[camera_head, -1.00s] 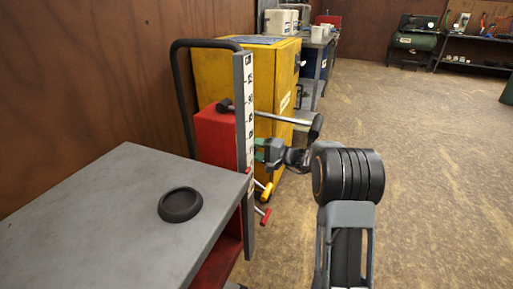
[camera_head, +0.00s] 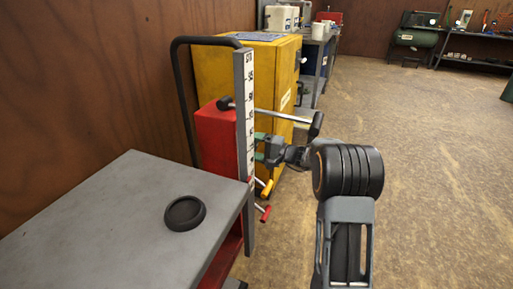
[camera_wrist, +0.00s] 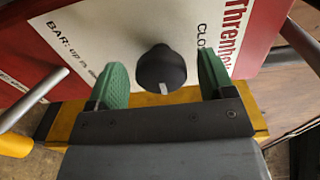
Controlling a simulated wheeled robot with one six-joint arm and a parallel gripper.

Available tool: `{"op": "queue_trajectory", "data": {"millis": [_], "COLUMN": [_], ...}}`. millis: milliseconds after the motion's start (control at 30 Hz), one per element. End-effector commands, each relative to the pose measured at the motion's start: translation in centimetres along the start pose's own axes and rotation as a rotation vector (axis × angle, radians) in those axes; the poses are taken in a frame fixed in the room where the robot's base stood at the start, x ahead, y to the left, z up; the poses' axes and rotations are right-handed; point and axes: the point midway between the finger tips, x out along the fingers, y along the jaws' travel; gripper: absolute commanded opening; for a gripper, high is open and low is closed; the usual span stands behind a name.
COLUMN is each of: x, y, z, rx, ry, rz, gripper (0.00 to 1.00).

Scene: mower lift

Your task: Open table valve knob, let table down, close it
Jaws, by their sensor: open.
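The valve knob (camera_wrist: 160,66) is black and round, with a white mark at its lower edge in the wrist view. It sits on a white panel (camera_wrist: 110,35) with partly hidden lettering. My gripper (camera_wrist: 164,82) is open, its green fingers on either side of the knob with gaps showing. In the head view my gripper (camera_head: 262,147) is beside the marked post, and the knob is hidden. The grey table (camera_head: 110,205) fills the lower left, with a black round pad (camera_head: 185,213) on top.
The scale post (camera_head: 244,110) stands at the table's far corner, before a red housing (camera_head: 215,140) and a black hoop handle (camera_head: 178,90). A bar lever (camera_head: 290,117) crosses above my gripper. A yellow cabinet (camera_head: 230,75) stands behind. Open floor (camera_head: 430,180) lies to the right.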

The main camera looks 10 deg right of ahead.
Motion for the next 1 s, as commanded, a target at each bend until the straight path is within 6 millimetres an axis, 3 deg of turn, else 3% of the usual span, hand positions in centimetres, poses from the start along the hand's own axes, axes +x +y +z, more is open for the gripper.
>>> {"op": "queue_trajectory", "data": {"millis": [200, 333, 800, 1000], "x": [-0.2, -1.5, -10.6, -12.9], "y": [-0.1, -0.2, -0.2, -0.1], "z": [-0.1, -0.1, 0.0, 0.1], "rx": [-0.001, 0.000, 0.001, 0.000], "ry": [0.002, 0.004, 0.004, 0.001], "rz": [0.000, 0.001, 0.000, 0.000], "gripper": [0.76, 0.76, 0.76, 0.76]}}
